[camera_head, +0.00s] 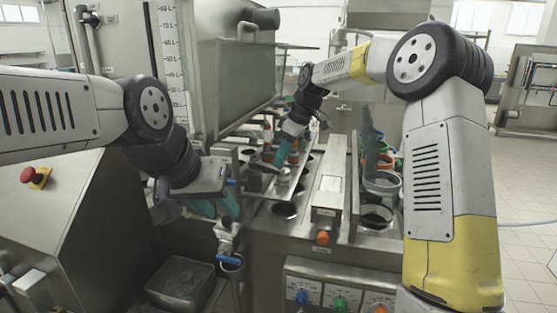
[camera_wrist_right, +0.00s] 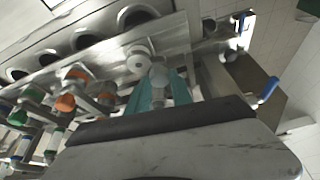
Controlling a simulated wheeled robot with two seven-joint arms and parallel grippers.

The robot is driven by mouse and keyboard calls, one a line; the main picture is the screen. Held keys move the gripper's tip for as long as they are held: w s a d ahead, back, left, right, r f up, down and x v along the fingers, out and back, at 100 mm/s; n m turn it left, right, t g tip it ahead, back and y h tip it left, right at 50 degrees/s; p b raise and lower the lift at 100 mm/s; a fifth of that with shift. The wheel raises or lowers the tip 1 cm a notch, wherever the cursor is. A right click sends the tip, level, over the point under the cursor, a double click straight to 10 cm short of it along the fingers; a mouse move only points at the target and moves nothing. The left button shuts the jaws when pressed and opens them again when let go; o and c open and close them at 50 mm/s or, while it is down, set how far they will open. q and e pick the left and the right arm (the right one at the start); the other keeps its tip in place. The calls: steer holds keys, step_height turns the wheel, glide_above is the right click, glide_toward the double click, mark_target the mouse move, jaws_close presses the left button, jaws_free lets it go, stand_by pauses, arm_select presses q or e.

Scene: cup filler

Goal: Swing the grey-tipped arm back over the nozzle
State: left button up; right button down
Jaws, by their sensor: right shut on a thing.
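My right gripper (camera_head: 281,160) reaches down from the right over the filler's metal deck. Its teal fingers are closed around a small pale grey piece (camera_wrist_right: 159,78), seen between them in the right wrist view; I take this to be the grey-tipped arm. In the head view the fingers largely hide that piece. A round pale knob (camera_wrist_right: 138,62) sits just beside the fingers. A pale round fitting (camera_head: 283,177), possibly the nozzle, stands just below the gripper. My left gripper (camera_head: 217,207) hangs at the left above a blue-handled valve, its teal fingers apart with nothing seen between them.
A metal deck with a row of round holes (camera_head: 284,209) runs through the middle. Orange- and green-tipped fittings (camera_wrist_right: 66,102) stand close by. A metal bin (camera_head: 181,282) sits below my left gripper.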

steer(key=shift+w+d+n+g, duration=0.3)
steer(key=shift+w+n+g, duration=0.1)
steer(key=shift+w+n, duration=0.55)
steer(key=shift+w+d+n+g, duration=0.3)
steer(key=shift+w+n+g, duration=0.1)
steer(key=shift+w+n, duration=0.5)
steer(key=shift+r, duration=0.1)
steer(key=c, duration=1.4)
jaws_free()
steer(key=v, duration=0.7)
steer(key=shift+d+r, duration=0.2)
steer(key=shift+r, duration=0.1)
